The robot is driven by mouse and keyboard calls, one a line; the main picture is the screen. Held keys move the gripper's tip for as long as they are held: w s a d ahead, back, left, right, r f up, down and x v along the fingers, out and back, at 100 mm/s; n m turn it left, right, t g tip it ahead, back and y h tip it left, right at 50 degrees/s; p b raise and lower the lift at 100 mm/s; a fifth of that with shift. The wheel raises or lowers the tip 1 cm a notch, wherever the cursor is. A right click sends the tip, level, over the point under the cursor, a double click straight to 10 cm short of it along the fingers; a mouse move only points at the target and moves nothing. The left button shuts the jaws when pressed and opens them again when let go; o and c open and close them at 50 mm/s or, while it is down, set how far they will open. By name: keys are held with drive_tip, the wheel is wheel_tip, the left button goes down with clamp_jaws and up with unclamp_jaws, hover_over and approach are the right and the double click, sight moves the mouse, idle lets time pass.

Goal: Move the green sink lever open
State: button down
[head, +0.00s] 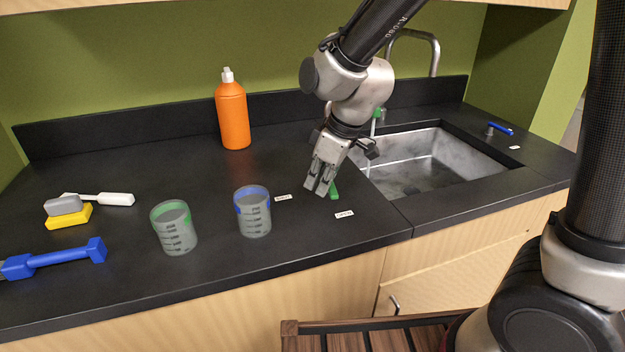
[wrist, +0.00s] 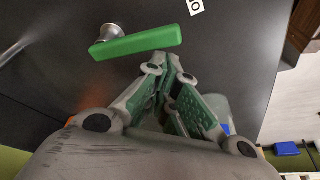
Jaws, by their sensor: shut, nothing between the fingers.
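The green sink lever (head: 334,191) is on the black counter left of the sink, mostly hidden behind my gripper in the head view. In the wrist view the green lever (wrist: 150,41) shows whole, a flat bar on a round metal base (wrist: 111,32). My gripper (head: 320,190) points down over the counter right beside the lever. Its fingers (wrist: 168,66) are shut and empty, with the tips close to the lever's long side. I cannot tell whether they touch it.
The sink (head: 440,160) and a blue lever (head: 500,129) are to the right. Two beakers (head: 252,215) (head: 175,230) and an orange bottle (head: 232,115) stand left.

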drive_tip(key=shift+s+d, duration=0.25)
drive_tip(key=shift+d, duration=0.55)
drive_tip(key=shift+f, duration=0.1)
